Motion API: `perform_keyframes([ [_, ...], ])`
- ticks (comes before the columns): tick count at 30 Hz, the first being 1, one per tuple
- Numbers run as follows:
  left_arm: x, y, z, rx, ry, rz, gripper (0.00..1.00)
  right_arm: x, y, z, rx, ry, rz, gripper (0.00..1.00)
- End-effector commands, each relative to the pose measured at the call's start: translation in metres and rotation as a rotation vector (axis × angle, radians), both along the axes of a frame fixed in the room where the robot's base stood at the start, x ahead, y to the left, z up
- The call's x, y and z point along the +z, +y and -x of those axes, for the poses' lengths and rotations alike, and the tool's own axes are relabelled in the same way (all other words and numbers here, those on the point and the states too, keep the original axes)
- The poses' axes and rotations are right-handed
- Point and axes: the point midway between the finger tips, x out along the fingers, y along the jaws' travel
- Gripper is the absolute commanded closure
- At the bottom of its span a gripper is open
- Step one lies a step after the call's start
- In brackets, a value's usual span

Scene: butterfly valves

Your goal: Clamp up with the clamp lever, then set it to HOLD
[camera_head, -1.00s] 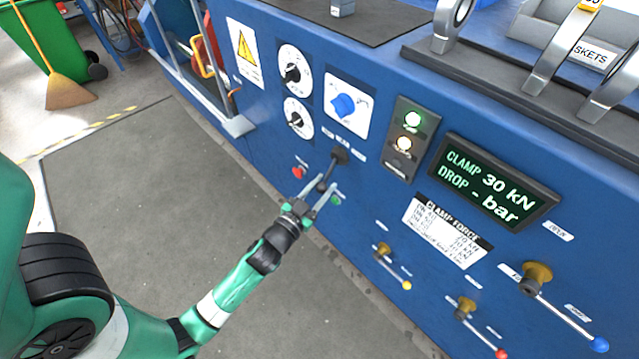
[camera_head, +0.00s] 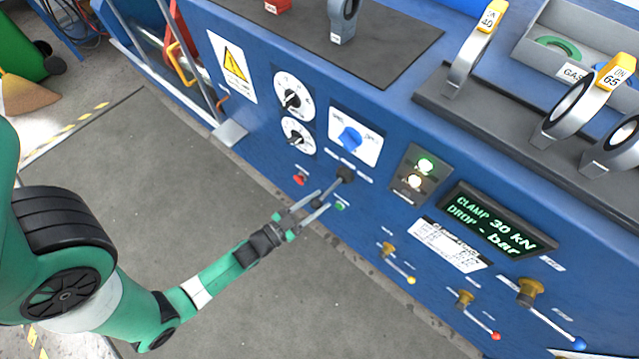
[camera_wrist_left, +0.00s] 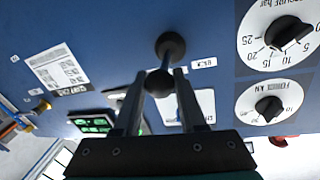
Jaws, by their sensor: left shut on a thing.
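The clamp lever is a short black lever whose dark hub (camera_head: 345,174) sits on the blue panel below the blue selector knob (camera_head: 350,138). Its arm points down and to the left in the head view. My left gripper (camera_head: 322,200) is shut on its ball end, which shows between the fingers in the left wrist view (camera_wrist_left: 158,84). The display (camera_head: 497,221) reads CLAMP 30 kN and DROP - bar. My right gripper is out of view.
A red button (camera_head: 300,179) and a green button (camera_head: 340,206) flank the lever closely. Two dials (camera_head: 293,98) sit above left. Several smaller levers with coloured tips, one blue (camera_head: 579,343), stand out at lower right. The floor before the panel is clear.

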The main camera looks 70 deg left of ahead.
Motion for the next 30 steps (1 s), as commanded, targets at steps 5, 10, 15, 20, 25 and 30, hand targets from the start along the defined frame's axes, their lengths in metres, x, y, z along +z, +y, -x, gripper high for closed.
perform_keyframes([
  [5,0.0007,-0.0007,0.0007,0.000,-0.002,0.000,1.00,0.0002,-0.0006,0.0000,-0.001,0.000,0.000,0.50],
  [10,0.0010,-0.0009,0.0005,-0.002,-0.003,-0.001,0.58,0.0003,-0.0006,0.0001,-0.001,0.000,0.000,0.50],
  [15,0.0009,-0.0008,0.0005,-0.001,-0.002,0.000,0.30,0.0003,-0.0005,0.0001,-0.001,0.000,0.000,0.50],
  [20,0.0008,-0.0008,0.0005,-0.001,-0.002,0.000,0.30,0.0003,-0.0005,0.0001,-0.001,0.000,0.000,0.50],
  [25,0.0007,-0.0015,0.0010,-0.002,-0.002,0.001,0.30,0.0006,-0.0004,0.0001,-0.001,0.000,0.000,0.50],
  [30,0.0009,-0.0068,0.0049,-0.013,0.000,0.001,0.30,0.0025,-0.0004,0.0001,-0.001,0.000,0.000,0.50],
])
